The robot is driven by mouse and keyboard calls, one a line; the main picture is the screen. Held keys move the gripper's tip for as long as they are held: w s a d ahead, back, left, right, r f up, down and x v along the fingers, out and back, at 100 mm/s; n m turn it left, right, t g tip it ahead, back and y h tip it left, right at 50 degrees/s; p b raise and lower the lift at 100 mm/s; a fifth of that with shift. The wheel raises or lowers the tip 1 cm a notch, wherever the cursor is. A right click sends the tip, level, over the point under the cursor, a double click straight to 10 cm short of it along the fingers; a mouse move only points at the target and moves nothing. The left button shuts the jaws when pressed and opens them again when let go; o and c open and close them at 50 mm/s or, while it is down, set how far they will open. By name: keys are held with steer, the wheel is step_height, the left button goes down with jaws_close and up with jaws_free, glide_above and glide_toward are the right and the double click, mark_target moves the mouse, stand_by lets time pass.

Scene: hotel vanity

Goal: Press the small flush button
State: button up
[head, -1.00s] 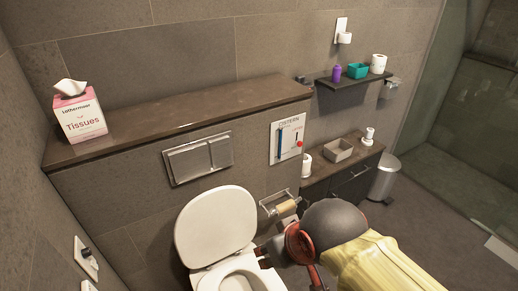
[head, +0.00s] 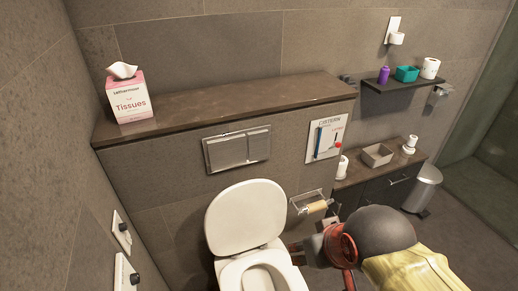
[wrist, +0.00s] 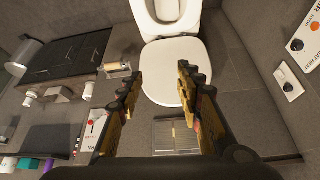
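The flush plate (head: 237,149) is a metal-grey rectangle on the tiled wall above the raised toilet lid (head: 245,215). Its small flush button (head: 259,143) is the narrower right part in the head view. The plate also shows upside down in the wrist view (wrist: 176,137), low between my fingers. My gripper (wrist: 156,70) is open and empty, its two fingers wide apart. It is apart from the plate. In the head view my arm is at the lower right, in front of the toilet's right side, and the fingertips are hard to make out.
A tissue box (head: 129,97) stands on the ledge (head: 190,101) above the plate. A cistern sign (head: 326,138) and a toilet roll holder (head: 315,206) are to the right. A cabinet (head: 385,180) and a bin (head: 422,190) stand farther right. Wall controls (head: 122,230) are at left.

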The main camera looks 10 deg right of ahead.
steer(key=shift+c, duration=1.2)
jaws_close()
stand_by(0.3)
